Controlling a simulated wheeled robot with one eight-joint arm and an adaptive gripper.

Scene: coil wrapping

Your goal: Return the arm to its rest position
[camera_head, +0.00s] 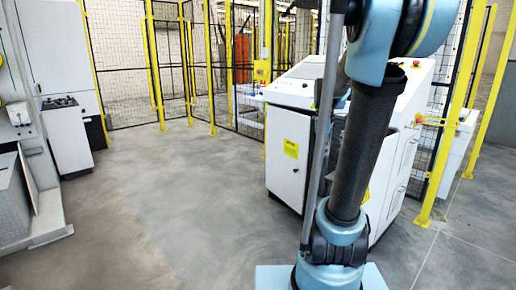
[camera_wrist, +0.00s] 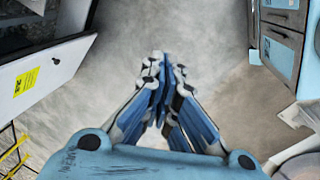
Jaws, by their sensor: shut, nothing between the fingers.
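My gripper (camera_wrist: 165,85) shows in the wrist view, its blue and grey fingers close together with nothing between them. It hangs over bare grey floor. In the head view my arm (camera_head: 350,150) rises from its blue base at the lower right and bends at a blue joint near the top edge. The rest of the arm and the gripper are outside the head view.
A white control cabinet (camera_head: 289,160) with a yellow label stands behind my arm; a labelled white panel (camera_wrist: 35,75) shows at left in the wrist view. Yellow-post mesh fencing (camera_head: 155,65) lines the back. White machinery (camera_head: 65,140) stands at left. The middle floor (camera_head: 165,200) is clear.

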